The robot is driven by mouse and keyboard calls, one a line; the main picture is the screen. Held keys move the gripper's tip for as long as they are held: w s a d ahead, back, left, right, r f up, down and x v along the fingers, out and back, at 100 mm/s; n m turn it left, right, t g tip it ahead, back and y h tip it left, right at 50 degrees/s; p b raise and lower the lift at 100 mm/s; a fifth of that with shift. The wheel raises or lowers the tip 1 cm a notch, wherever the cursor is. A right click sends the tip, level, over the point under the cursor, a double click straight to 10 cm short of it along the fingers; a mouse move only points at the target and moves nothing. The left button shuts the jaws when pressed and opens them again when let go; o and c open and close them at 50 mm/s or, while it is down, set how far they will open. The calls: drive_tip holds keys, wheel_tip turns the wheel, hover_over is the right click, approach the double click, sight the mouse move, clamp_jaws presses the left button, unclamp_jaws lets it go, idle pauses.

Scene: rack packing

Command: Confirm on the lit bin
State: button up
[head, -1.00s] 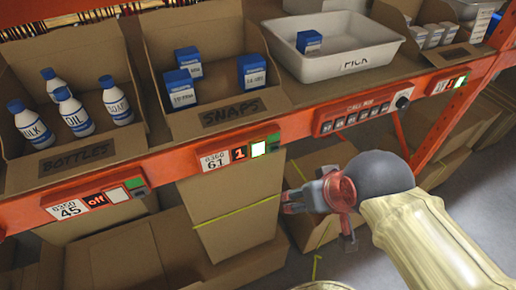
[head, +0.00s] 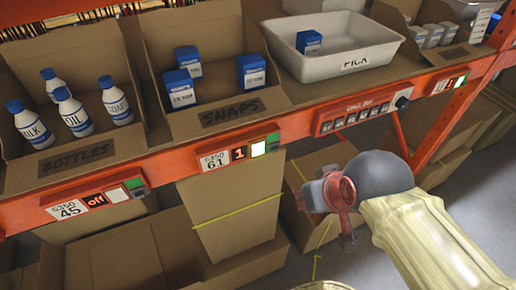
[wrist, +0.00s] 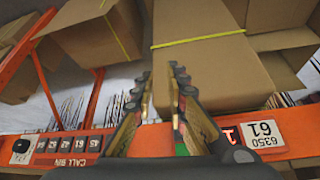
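The SNAPS bin (head: 228,113) is an open cardboard bin on the shelf, holding several blue-and-white boxes (head: 180,90). Below it, the 61 label unit (head: 240,153) shows a red 1 and a bright pale button (head: 258,149). This unit also shows in the wrist view (wrist: 262,134), turned over and partly behind a finger. The BOTTLES bin (head: 75,160) has a 45 unit (head: 97,199) reading "off". My gripper (head: 328,205) is below the rail, right of the 61 unit. In the wrist view my gripper (wrist: 162,78) has its fingers apart with nothing between them.
The orange rail also carries the CALL BIN panel (head: 360,115) and another unit (head: 450,83) at right. A white PICK tote (head: 345,72) holds one blue box. Cardboard boxes (head: 235,215) stand below the rail. Grey floor (head: 465,200) is clear at right.

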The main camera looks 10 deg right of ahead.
clamp_jaws()
idle(0.4)
idle(0.8)
